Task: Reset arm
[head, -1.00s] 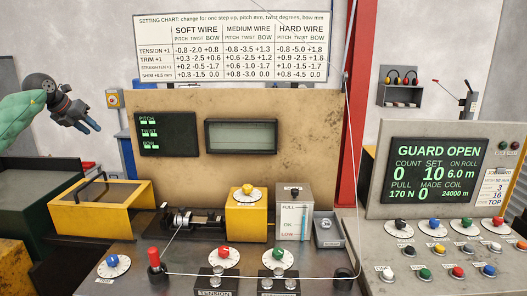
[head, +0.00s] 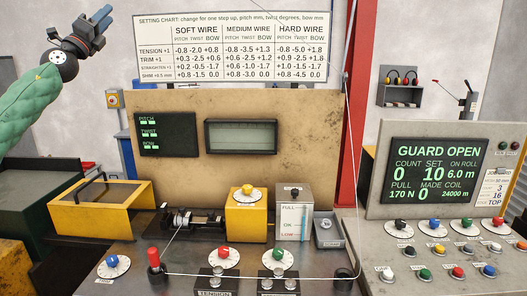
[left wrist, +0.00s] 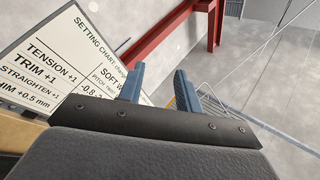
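My left gripper (head: 101,18) is raised at the upper left of the head view, on a green-sleeved arm, well above the bench and left of the setting chart (head: 233,47). In the left wrist view its two blue fingers (left wrist: 159,88) stand apart with nothing between them. The setting chart also shows behind them at the left of that view (left wrist: 75,60). My right gripper is in neither view.
A control panel reading GUARD OPEN (head: 438,160) stands at the right. A yellow-framed guard (head: 110,208) lies at left. A red post (head: 355,100) rises behind. Air around the gripper is clear.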

